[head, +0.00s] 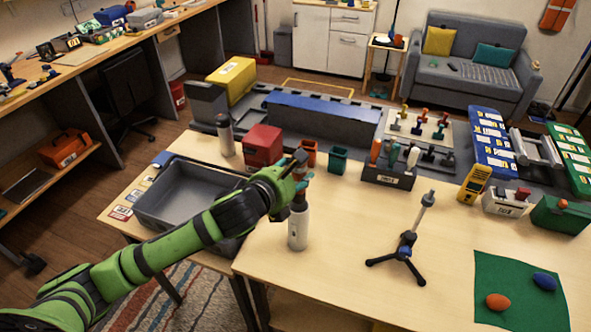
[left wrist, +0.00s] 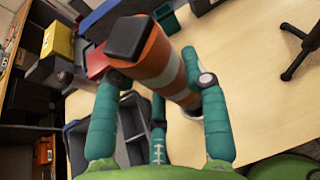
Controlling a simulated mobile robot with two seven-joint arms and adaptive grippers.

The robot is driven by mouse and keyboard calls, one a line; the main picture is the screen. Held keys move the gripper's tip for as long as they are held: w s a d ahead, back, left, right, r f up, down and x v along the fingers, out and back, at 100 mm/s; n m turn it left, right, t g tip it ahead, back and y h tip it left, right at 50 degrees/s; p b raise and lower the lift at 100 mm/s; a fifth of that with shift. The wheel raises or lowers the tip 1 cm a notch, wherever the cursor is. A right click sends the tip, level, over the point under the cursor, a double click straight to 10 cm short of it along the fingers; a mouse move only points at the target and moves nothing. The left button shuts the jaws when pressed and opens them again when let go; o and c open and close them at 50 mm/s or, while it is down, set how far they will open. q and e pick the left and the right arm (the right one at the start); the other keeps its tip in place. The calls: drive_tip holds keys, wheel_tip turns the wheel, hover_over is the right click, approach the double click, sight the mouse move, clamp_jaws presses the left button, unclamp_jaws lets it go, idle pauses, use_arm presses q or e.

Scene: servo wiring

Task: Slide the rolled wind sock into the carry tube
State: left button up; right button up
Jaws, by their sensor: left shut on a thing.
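My left gripper (head: 297,185) is shut on the rolled wind sock, an orange and white striped roll (left wrist: 162,62) with a dark end piece (left wrist: 131,38). In the left wrist view the teal fingers are around the roll. The white carry tube (head: 298,228) stands upright on the wooden table directly below the gripper. In the left wrist view, part of its pale rim (left wrist: 193,113) shows at the roll's far end. The fingers hide much of the roll in the head view. I cannot tell whether its lower end is inside the tube. My right gripper is not in view.
A grey tray (head: 150,222) lies left of the tube, under my left arm. A black tripod (head: 405,250) stands to the right. A red box (head: 262,146), a teal cup (head: 338,160) and a tool holder (head: 388,176) stand behind. The table front between tube and tripod is clear.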

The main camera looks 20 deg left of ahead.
sight(295, 199)
use_arm(q)
wheel_tip(295, 199, down, 8)
drive_tip(key=b, duration=0.3)
drive_tip(key=shift+r, duration=0.2)
idle(0.5)
drive_tip(key=shift+s+f, duration=0.15)
drive_tip(key=shift+s, duration=0.05)
drive_tip(key=o, duration=1.2)
drive_tip(key=shift+f, duration=0.15)
drive_tip(key=shift+s, duration=0.1)
drive_tip(key=v, duration=1.1)
drive_tip(key=shift+s+a+r, duration=0.1)
drive_tip(key=shift+s+r, duration=0.15)
drive_tip(key=shift+r, duration=0.25)
